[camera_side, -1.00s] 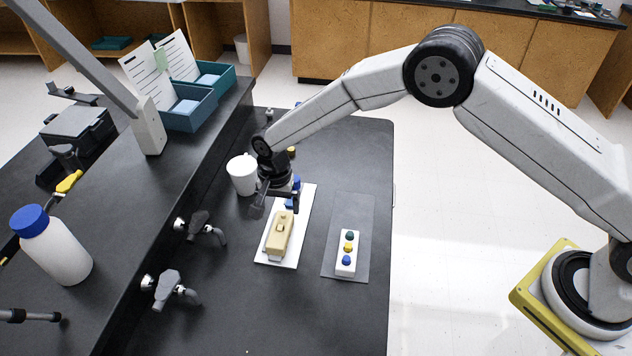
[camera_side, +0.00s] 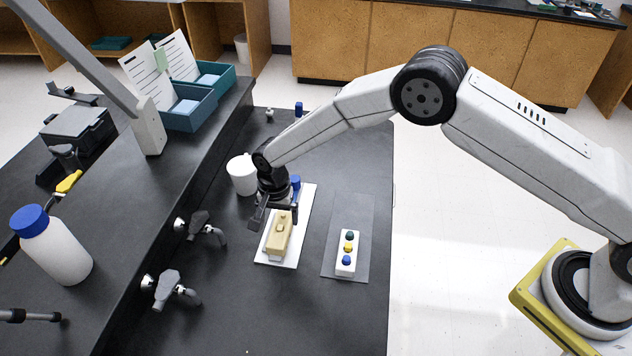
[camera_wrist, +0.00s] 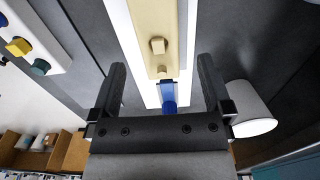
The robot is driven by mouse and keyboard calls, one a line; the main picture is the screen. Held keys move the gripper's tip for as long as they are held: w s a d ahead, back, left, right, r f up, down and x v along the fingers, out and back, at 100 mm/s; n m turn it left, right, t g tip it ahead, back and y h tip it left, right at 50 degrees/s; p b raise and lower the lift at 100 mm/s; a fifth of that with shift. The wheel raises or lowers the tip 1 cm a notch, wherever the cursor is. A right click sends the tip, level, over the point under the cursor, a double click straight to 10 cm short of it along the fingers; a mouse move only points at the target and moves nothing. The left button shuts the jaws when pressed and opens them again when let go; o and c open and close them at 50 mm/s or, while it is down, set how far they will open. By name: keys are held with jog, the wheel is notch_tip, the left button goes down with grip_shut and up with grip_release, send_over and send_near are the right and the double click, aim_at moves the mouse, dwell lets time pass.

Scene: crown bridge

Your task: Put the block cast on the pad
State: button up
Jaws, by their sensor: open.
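The block cast looks to be the tan block (camera_side: 277,238) with small raised stubs, lying on a long white board (camera_side: 262,259). In the wrist view the block (camera_wrist: 150,15) runs up from between my fingers to the top edge. My gripper (camera_side: 276,214) is above the far end of the block, with its fingers apart and nothing held. In the wrist view the open fingers (camera_wrist: 163,80) stand on either side of the block's near end. A dark grey mat (camera_side: 364,215) to the right of the board may be the pad.
A white block (camera_side: 345,265) with green, yellow and blue knobs stands on the grey mat. A blue piece (camera_side: 295,182) is at the board's far end. A white cup (camera_side: 242,174) stands left of my gripper. Taps (camera_side: 172,288) line the bench's left side.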

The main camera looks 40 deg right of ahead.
aim_at(280, 228)
jog(key=shift+s+f, duration=0.1)
jog(key=shift+f, duration=2.2)
grip_shut()
